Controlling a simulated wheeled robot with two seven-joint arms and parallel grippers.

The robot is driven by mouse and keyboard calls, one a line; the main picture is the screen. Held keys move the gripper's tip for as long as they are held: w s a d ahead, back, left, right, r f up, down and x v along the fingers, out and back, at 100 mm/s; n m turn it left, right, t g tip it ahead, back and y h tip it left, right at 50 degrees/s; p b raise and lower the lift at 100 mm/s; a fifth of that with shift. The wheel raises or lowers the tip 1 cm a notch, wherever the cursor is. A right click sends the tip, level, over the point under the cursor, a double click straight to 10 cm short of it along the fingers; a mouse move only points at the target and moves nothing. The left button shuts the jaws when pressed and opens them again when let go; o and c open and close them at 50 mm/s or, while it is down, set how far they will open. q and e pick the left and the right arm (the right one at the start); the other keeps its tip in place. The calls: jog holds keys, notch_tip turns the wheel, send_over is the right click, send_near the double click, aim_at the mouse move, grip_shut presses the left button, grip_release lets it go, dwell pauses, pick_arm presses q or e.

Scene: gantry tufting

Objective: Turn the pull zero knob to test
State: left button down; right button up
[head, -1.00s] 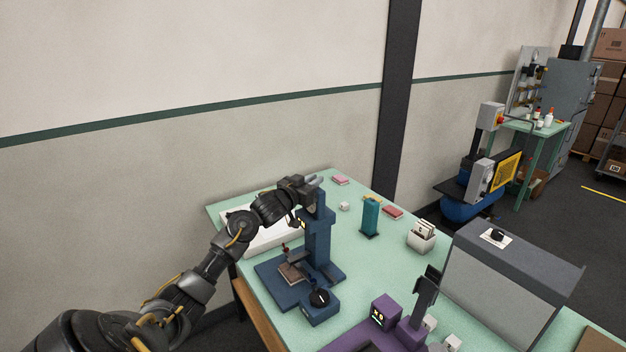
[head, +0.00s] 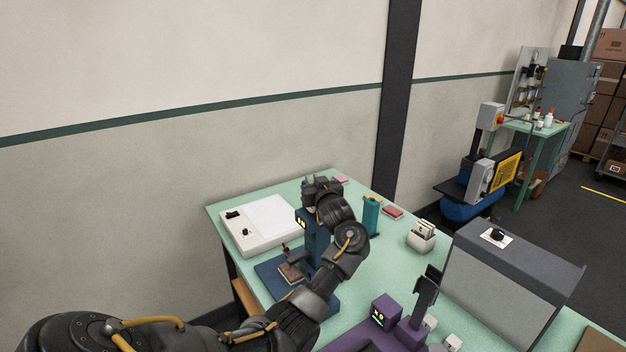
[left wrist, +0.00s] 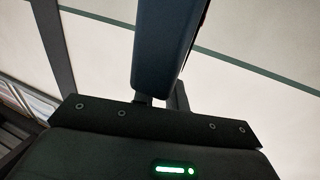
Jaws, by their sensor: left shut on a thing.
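A blue bench machine (head: 268,275) stands on the green table, with a lit yellow display (head: 301,221) on its upright. The round black knob at the front of its base, seen earlier, is now hidden behind my left arm. My left gripper (head: 320,183) is at the top of the upright, with its wrist in front. In the left wrist view a dark blue tapered part (left wrist: 165,45) stands between the fingers, and they are shut on it. It looks like the machine's upright. The fingertips are hard to make out. My right gripper is out of view.
A white panel box (head: 262,228) with black controls lies behind the blue machine. A teal stand (head: 371,215), a white card holder (head: 421,238) and a purple machine (head: 385,310) are to the right. A large grey cabinet (head: 500,280) with a black knob (head: 498,234) stands farther right.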

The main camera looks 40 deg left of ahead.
pick_arm(q)
jog(key=n+g+y+b, duration=0.1)
jog(key=n+g+b, duration=0.1)
jog(key=g, duration=0.1)
jog(key=shift+w+n+y, duration=0.1)
jog(key=shift+n+y, duration=0.2)
jog(key=shift+y, duration=0.1)
jog(key=shift+r+n+g, duration=0.1)
jog(key=shift+n+g, duration=0.2)
jog(key=shift+g, duration=0.3)
jog(key=shift+g+y+b, duration=0.3)
jog(key=shift+b, duration=0.05)
jog(key=shift+r, duration=0.15)
jog(key=c, duration=1.5)
grip_release()
jog(key=shift+a, duration=0.1)
jog(key=shift+f, duration=0.2)
